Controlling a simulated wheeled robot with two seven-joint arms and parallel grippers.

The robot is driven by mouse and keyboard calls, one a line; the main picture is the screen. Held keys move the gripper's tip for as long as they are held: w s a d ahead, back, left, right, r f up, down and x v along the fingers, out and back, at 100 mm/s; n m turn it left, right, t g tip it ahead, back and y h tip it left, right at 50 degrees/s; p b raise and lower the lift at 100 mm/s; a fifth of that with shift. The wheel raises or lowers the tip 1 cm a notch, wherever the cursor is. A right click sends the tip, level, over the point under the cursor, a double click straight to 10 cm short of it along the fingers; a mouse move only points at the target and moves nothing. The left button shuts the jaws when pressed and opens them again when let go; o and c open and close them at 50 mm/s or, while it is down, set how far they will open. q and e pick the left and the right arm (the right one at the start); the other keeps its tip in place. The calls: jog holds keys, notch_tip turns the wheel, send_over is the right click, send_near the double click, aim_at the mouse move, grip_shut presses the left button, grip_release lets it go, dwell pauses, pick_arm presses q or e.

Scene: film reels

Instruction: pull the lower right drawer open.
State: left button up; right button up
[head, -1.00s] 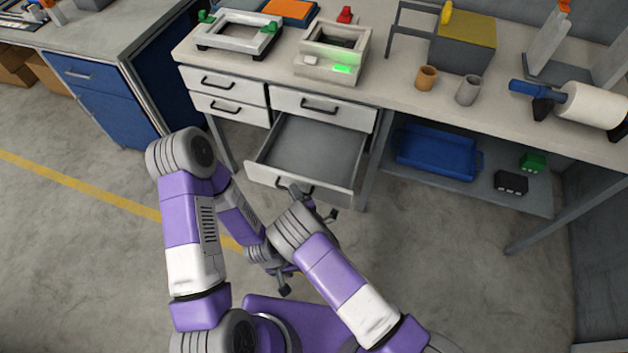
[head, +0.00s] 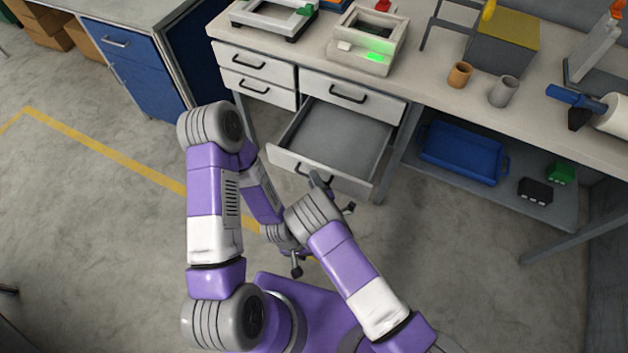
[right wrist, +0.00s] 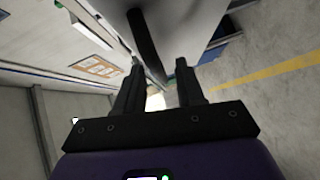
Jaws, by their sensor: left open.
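The lower right drawer (head: 335,138) is pulled well out of the bench and its inside is bare. Its dark handle (right wrist: 146,40) is a bar close up in the right wrist view. My right gripper (head: 335,194) is at the drawer front; it also shows in the right wrist view (right wrist: 160,75). Its two fingers stand apart with the handle's end between them, and a gap shows on the right side. My left gripper (head: 304,264) hangs lower, open and empty, away from the drawer. My right arm hides part of the drawer front's lower edge.
The upper right drawer (head: 350,93) and two left drawers (head: 252,66) are shut. A shelf with a blue tray (head: 462,152) is right of the drawer, past a table leg. A blue cabinet (head: 128,68) stands at the left. The floor left of my arms is clear.

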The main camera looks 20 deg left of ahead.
jog(key=p+v, duration=0.1)
jog(key=v, duration=0.6)
jog(key=shift+p, duration=0.3)
jog(key=s+d+f+m+g+h, duration=0.2)
jog(key=d+f+m+g+h, duration=0.15)
jog(key=d+m, duration=0.4)
jog(key=s+d+f+m+g+h, duration=0.2)
jog(key=d+f+m+h, duration=0.15)
jog(key=d+m, duration=0.4)
jog(key=s+d+r+m+g, duration=0.2)
jog(key=s+m+g, duration=0.1)
jog(key=s+m, duration=0.2)
jog(key=s+d+r+m+g+y, duration=0.1)
jog(key=s+d+r+m+g, duration=0.1)
jog(key=s+m+g, duration=0.2)
jog(key=s+m, duration=0.2)
jog(key=s, duration=0.1)
jog(key=shift+s+d+r+y, duration=0.2)
jog(key=shift+s+d+y, duration=0.1)
jog(key=shift+d, duration=0.1)
